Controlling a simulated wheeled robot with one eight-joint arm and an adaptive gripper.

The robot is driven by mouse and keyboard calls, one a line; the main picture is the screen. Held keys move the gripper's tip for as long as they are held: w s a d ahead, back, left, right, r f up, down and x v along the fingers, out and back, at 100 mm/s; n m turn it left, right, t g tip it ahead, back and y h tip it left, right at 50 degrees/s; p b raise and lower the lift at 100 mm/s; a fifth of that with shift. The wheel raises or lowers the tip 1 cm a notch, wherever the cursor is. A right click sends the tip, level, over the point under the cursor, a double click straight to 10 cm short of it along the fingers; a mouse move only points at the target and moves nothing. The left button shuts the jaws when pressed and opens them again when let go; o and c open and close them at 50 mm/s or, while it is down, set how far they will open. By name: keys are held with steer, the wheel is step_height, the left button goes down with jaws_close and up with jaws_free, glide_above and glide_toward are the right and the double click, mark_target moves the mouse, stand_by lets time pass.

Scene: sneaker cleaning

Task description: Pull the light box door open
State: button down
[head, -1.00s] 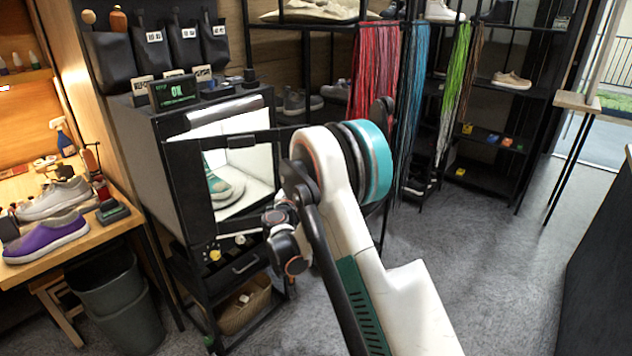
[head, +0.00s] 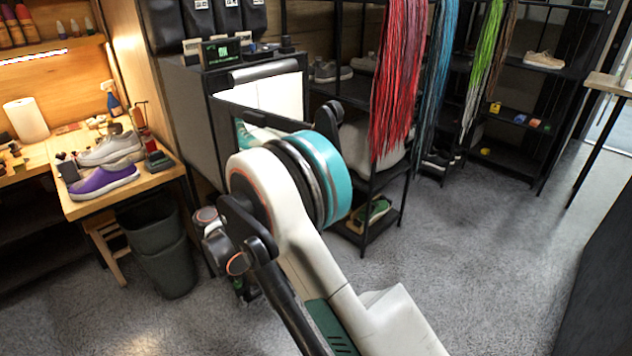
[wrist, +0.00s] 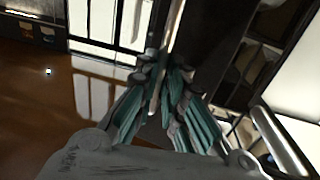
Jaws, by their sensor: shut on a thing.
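The light box (head: 187,95) stands left of centre in the head view, a dark cabinet with a bright white interior. Its door (head: 272,120) is ajar, its top edge slanting out from the left side of the front.
A wooden bench (head: 75,208) with a purple shoe (head: 104,180) is at the left, grey bins (head: 160,245) below it. Shelving with hanging laces (head: 398,85) stands right of the light box. Grey floor (head: 480,260) is clear at the right.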

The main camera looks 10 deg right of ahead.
steer(key=shift+r+v, duration=0.15)
steer(key=shift+v, duration=1.1)
steer(key=shift+r+v, duration=0.15)
steer(key=shift+v, duration=1.05)
steer(key=shift+w+a, duration=0.1)
steer(key=shift+w, duration=0.05)
steer(key=c, duration=1.9)
jaws_free()
steer(key=shift+o, duration=1.1)
steer(key=shift+w+a+f, duration=0.15)
steer(key=shift+a, duration=0.05)
steer(key=shift+d, duration=0.1)
steer(key=shift+d+f, duration=0.1)
steer(key=shift+d, duration=0.05)
steer(key=v, duration=1.2)
